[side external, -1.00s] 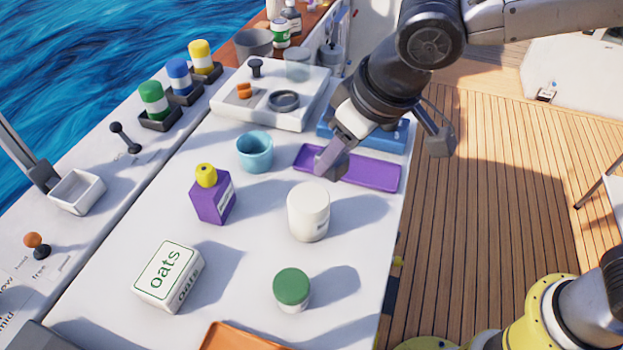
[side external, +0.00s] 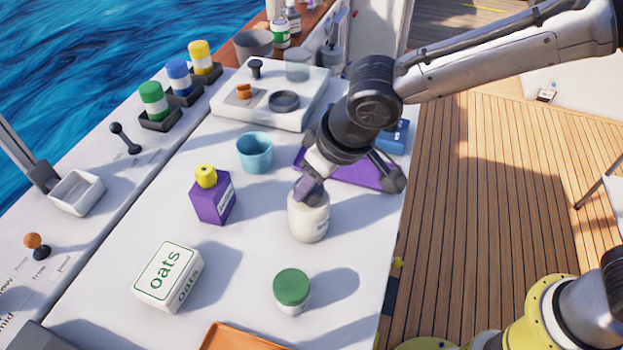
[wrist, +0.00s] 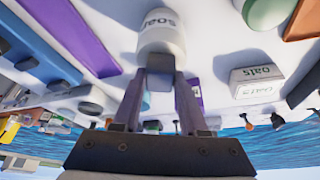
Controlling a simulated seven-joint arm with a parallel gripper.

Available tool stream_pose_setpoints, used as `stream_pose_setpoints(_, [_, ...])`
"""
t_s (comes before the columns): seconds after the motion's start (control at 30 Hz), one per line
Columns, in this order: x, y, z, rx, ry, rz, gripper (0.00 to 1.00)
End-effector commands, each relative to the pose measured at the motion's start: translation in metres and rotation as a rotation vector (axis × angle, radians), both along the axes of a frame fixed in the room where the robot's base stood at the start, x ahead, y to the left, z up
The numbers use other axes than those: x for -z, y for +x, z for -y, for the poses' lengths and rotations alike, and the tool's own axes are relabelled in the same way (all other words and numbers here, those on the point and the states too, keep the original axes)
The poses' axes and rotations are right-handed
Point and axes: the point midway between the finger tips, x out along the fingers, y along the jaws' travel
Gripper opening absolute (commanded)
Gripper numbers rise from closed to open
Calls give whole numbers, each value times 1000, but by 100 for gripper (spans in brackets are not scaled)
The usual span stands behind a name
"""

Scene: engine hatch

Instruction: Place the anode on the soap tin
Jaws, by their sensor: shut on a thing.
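The soap tin (side external: 309,222) is a white, rounded canister standing upright on the white worktop. In the wrist view the tin (wrist: 161,38) shows its "soap" lettering upside down, just beyond my fingertips. My gripper (side external: 308,190) is over the tin's top, tilted, and partly hides it. In the wrist view my gripper (wrist: 160,75) is shut on the anode (wrist: 160,63), a small dark grey block between the fingertips. The block overlaps the tin's near side in that view. I cannot tell whether the anode touches the tin.
A purple bottle (side external: 212,202) and blue cup (side external: 254,153) stand left of the tin. A green-lidded jar (side external: 292,290) and oats box (side external: 167,275) are nearer. A purple tray (side external: 360,174) lies behind, partly under my arm. The worktop's right edge is close.

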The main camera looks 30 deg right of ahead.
Motion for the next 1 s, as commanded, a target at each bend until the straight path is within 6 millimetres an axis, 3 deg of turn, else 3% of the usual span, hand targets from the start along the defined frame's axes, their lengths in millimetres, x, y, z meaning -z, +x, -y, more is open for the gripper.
stream_pose_setpoints(0.1, [2, 0, 0, 0, 2, 2, 0])
stream_pose_setpoints(0.13, [3, 0, 0, 0, 0, 0, 46])
stream_pose_setpoints(0.3, [3, 0, 0, 0, 0, 0, 72])
stream_pose_setpoints(0.67, [-3, 0, 0, 0, 2, 1, 72])
stream_pose_setpoints(1.0, [-60, -22, 8, -1, 5, 4, 72])
